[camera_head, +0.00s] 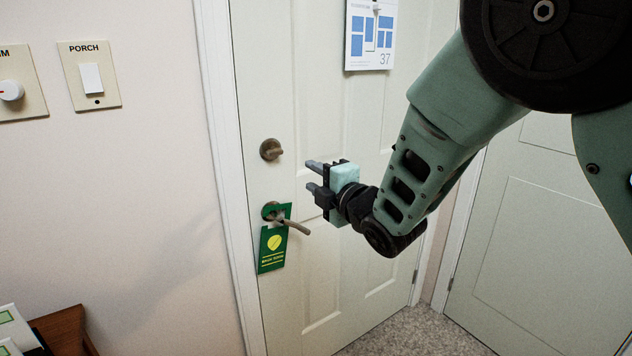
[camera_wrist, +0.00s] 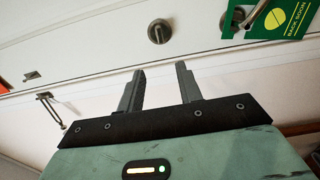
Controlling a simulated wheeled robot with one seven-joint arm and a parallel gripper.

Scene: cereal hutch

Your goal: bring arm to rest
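My gripper (camera_head: 314,175) is in front of a pale panelled door (camera_head: 338,290), between the round deadbolt knob and the lever handle in height and to their right in the picture. Its two fingers are apart and nothing is between them. In the wrist view my gripper (camera_wrist: 162,80) also shows open and empty, with the door beyond the fingertips. My arm reaches in from the upper right and is bent, with the gripper pointing left.
A lever handle (camera_head: 294,226) carries a green hanging tag (camera_head: 272,247). A round deadbolt (camera_head: 270,149) is above it. A PORCH switch (camera_head: 91,78) and a dial (camera_head: 12,90) are on the left wall. Brown furniture (camera_head: 66,330) stands lower left.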

